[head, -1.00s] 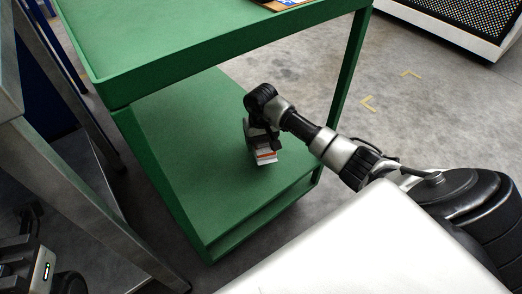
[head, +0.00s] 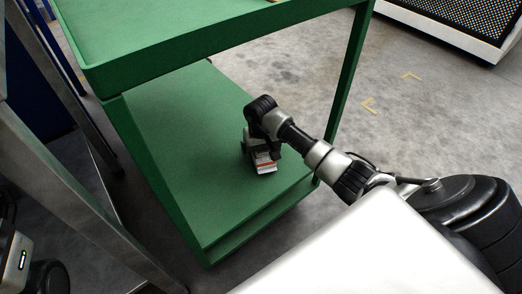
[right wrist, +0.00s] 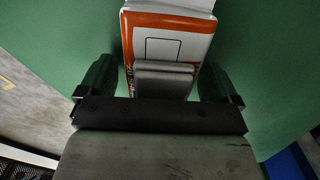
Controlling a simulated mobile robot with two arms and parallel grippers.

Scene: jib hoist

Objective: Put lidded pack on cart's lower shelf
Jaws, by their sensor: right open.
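The lidded pack (head: 265,164), white with an orange band, is on the green cart's lower shelf (head: 190,150), towards its right side. My right gripper (head: 257,150) is at the pack, coming in from the right, and partly hides it. In the right wrist view the pack's white and orange face (right wrist: 172,38) lies between the two dark, spread fingers of the right gripper (right wrist: 156,82). A grey block shows in front of that face; I cannot tell what it belongs to. My left gripper is out of view.
The lower shelf is bare left of the pack. A grey metal frame (head: 75,200) stands close on the left.

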